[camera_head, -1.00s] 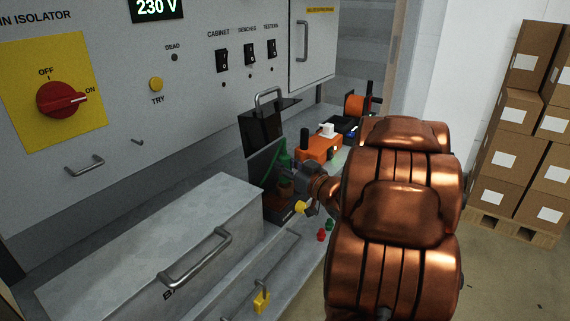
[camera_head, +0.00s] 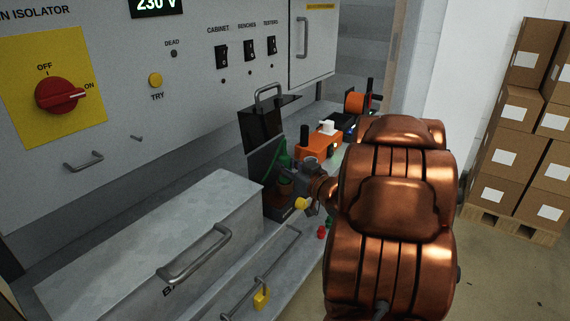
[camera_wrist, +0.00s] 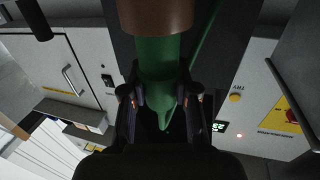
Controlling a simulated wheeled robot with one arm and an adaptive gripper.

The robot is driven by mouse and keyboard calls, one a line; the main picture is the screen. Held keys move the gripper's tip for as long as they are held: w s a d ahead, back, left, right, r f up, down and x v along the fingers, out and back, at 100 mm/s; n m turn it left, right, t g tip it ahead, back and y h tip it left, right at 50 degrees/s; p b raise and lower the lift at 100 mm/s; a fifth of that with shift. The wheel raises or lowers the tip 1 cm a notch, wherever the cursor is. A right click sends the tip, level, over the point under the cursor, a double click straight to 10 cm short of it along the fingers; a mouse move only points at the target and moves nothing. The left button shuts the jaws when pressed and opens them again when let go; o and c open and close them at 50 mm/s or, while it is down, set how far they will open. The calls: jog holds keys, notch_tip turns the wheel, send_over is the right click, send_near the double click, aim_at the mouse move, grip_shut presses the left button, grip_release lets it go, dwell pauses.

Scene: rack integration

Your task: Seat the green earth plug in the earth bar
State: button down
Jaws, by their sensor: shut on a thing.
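The green earth plug (camera_head: 284,161) stands about upright by the dark panel, with a green cable beside it. In the wrist view the green plug (camera_wrist: 158,68) sits between the two fingers of my gripper (camera_wrist: 160,98), which is shut on it. My gripper (camera_head: 309,172) reaches it from the right in the head view. A brown cylindrical piece (camera_head: 285,187) lies directly below the plug and meets its end in the wrist view (camera_wrist: 155,14). I cannot tell whether this piece belongs to the plug or to the earth bar. The earth bar is not clearly seen.
A dark box with a handle (camera_head: 268,124) stands behind the plug. An orange device (camera_head: 318,147) is just beyond my gripper. A grey box (camera_head: 165,225) fills the front left of the bench. A yellow knob (camera_head: 301,204) and small red caps (camera_head: 321,232) are close below my gripper.

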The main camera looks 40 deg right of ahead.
aim_at(285, 157)
jog(key=shift+f+b, duration=0.75)
jog(key=shift+f, duration=0.7)
jog(key=c, duration=0.8)
grip_release()
notch_tip(285, 157, up, 10)
jog(key=shift+f, duration=0.1)
dwell(0.5)
